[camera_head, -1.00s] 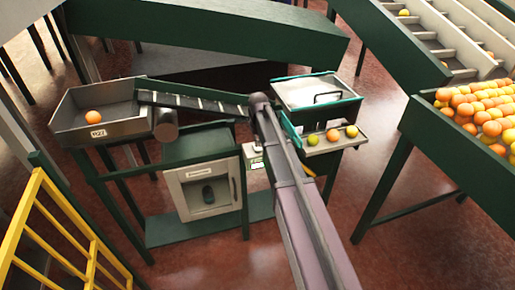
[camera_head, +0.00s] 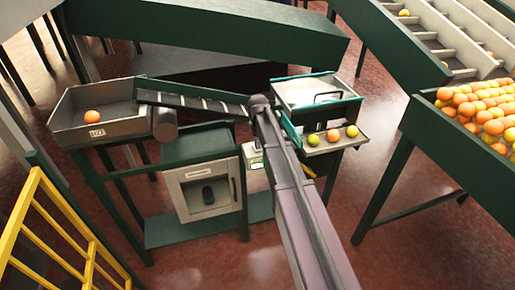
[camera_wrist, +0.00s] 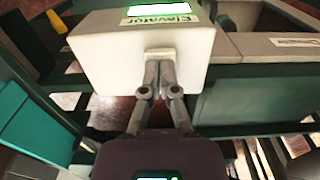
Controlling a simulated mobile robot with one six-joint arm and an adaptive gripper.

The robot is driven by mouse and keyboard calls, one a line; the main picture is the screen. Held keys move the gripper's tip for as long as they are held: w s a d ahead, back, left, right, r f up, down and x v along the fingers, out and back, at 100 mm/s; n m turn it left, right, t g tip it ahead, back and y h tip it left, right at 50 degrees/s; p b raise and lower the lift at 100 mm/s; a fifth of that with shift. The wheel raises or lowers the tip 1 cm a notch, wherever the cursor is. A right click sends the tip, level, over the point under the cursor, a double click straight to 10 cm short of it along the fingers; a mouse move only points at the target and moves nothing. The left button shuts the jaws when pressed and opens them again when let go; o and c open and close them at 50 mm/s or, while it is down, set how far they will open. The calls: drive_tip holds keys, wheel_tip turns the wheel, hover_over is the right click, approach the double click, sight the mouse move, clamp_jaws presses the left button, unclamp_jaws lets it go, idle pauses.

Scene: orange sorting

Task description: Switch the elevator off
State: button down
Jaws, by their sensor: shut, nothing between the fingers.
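The elevator control box (camera_wrist: 105,50) is a pale box with a label reading "Elevator" and a bright green-lit patch on top. It fills the upper middle of the wrist view. In the head view, the box (camera_head: 253,157) is small and partly behind my arm. A small pale piece (camera_wrist: 160,52) sits on its near face. My gripper (camera_wrist: 159,64) is shut and empty, with its fingertips at this piece. The fingertips hide part of it, and I cannot tell whether they touch it or which way it is set. The gripper is hidden in the head view.
A metal tray with an orange (camera_head: 92,117) stands left, joined to a sloping conveyor (camera_head: 190,101). A small tray (camera_head: 318,148) holds several fruits right of my arm. A yellow railing (camera_head: 60,225) stands front left. Red floor is open at the lower right.

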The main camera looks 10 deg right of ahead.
drive_tip(key=shift+f+b, duration=0.45)
drive_tip(key=shift+f, duration=0.05)
idle(0.4)
drive_tip(key=shift+r, duration=0.2)
drive_tip(key=shift+r+p, duration=3.35)
drive_tip(key=shift+p, duration=0.2)
drive_tip(key=s+m, duration=0.1)
drive_tip(key=s, duration=2.4)
drive_tip(key=shift+s, duration=0.4)
drive_tip(key=shift+w, duration=0.1)
